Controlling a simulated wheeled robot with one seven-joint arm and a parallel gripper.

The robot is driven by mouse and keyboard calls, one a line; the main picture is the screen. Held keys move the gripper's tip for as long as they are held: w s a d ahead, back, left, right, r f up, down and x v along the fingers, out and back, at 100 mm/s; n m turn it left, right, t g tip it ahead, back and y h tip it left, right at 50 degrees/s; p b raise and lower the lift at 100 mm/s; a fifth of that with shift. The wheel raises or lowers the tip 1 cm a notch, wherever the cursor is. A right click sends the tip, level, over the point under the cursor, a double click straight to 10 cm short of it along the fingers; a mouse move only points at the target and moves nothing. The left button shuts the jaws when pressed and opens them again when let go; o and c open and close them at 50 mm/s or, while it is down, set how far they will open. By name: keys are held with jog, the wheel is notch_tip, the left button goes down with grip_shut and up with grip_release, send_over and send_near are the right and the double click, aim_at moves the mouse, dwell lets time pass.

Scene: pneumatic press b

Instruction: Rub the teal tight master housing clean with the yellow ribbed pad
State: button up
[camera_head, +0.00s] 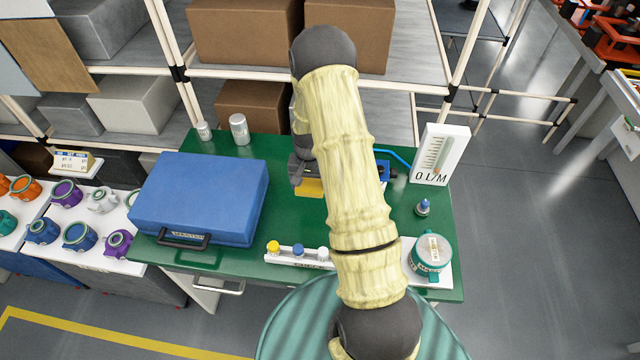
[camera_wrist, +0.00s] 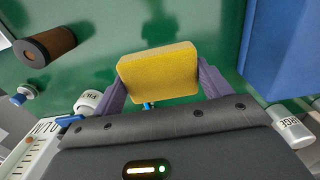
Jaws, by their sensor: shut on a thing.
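My gripper (camera_wrist: 158,78) is shut on the yellow ribbed pad (camera_wrist: 160,70), held between its two grey fingers in the wrist view. In the head view the pad (camera_head: 309,187) shows as a yellow patch at the left of my arm, over the middle of the green table; the arm hides part of it. The teal housing (camera_head: 418,266) stands at the table's front right on a white plate, with a light-coloured, labelled top. It is well apart from the pad, and it is not in the wrist view.
A large blue case (camera_head: 200,190) fills the table's left. A flow gauge (camera_head: 441,153) stands at the back right. A small blue-topped part (camera_head: 422,207) is near the teal housing. A white strip with knobs (camera_head: 290,254) lies at the front. A brown cylinder (camera_wrist: 46,47) shows in the wrist view.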

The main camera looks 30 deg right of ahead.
jog(key=s+a+f+n+p, duration=0.1)
jog(key=s+a+n, duration=0.1)
jog(key=a+n, duration=0.4)
jog(key=a, duration=0.4)
jog(key=shift+s+a+f+n, duration=0.2)
jog(key=shift+s+n, duration=0.15)
jog(key=shift+n, duration=0.05)
jog(key=shift+a, duration=0.2)
